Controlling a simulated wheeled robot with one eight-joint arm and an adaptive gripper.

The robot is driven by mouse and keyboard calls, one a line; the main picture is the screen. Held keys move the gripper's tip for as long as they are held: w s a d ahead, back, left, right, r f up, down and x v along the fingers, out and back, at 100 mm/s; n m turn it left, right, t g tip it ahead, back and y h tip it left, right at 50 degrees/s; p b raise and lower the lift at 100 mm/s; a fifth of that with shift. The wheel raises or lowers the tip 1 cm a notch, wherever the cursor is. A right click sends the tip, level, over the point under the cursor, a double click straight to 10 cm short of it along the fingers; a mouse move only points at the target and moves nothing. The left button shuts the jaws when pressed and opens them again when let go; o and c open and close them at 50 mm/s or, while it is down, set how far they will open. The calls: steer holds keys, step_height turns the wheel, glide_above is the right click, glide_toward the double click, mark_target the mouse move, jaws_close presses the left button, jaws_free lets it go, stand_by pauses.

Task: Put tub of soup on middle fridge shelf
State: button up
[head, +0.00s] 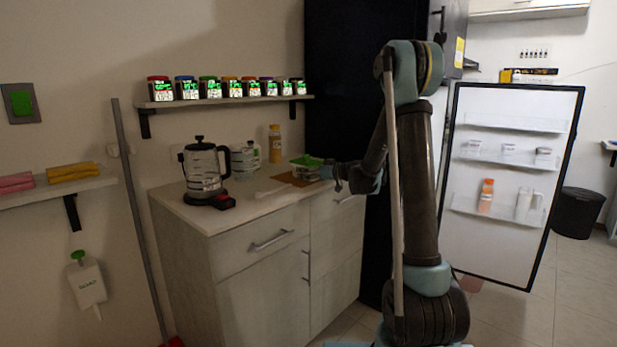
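A small tub with a green lid (306,161), which looks like the tub of soup, is at the back right of the counter above a brown board (292,179). My gripper (330,172) is at the tub's right side, close to or touching it. The fingers are too small and dark to tell whether they are shut on it. The tall black fridge (345,70) stands behind my arm. Its door (512,185) is swung open to the right, showing white inner door racks. The fridge's inside shelves are hidden from this view.
A wall shelf (225,102) carries several spice jars. The door racks hold small tubs, an orange bottle (486,195) and a pitcher (528,204).

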steer(key=shift+w+a+f, duration=0.1)
steer(key=shift+w+a, duration=0.25)
steer(key=shift+a, duration=0.2)
steer(key=c, duration=2.2)
steer(key=shift+o, duration=0.2)
